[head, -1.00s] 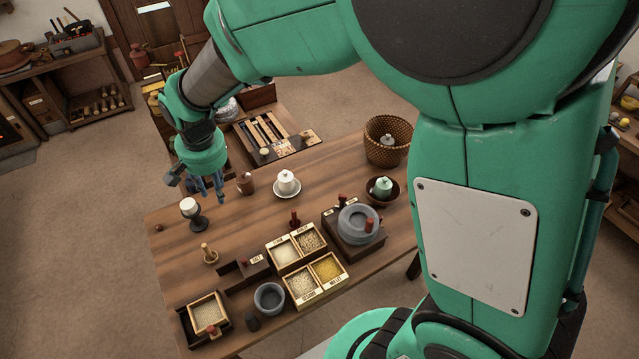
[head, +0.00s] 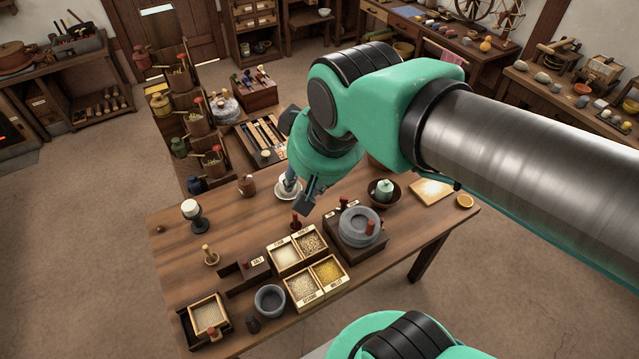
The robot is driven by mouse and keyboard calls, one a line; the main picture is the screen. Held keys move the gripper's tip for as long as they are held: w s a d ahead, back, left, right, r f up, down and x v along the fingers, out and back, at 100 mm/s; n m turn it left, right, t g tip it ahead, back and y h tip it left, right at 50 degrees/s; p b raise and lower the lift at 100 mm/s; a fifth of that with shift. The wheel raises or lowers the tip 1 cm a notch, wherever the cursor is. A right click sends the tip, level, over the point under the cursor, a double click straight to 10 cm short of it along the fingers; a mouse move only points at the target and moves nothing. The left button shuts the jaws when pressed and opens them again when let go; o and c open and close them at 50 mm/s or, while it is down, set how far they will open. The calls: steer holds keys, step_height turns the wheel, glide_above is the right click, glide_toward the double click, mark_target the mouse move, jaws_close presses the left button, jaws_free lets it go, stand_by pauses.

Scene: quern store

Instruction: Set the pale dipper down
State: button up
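I cannot pick out a pale dipper for certain in the head view. My gripper (head: 306,200) hangs over the back middle of the wooden table (head: 232,212), just right of a white saucer (head: 287,198) and behind the grain boxes. Its fingers are small and dark here, and I cannot tell whether they are apart or hold anything. My gripper and wrist partly hide the white lidded pot on the saucer. A white rounded thing (head: 190,208) sits on a dark stand at the table's left.
Near the gripper are a red-handled stone quern (head: 358,226), a brown bowl (head: 383,196) with a pale green lidded pot, and a brown mug (head: 247,185). Labelled grain boxes (head: 318,283) and a grey bowl (head: 270,300) stand in front. Bare tabletop lies at left-centre.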

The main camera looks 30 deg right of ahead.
steer(key=shift+s+d+r+n, duration=0.1)
steer(key=shift+s+d, duration=0.1)
steer(key=shift+s, duration=0.4)
steer(key=shift+s+d+n, duration=0.1)
steer(key=shift+s+d, duration=0.15)
steer(key=shift+s, duration=0.4)
steer(key=shift+s+d+r+n, duration=0.1)
steer(key=shift+s+d, duration=0.1)
steer(key=shift+s, duration=0.4)
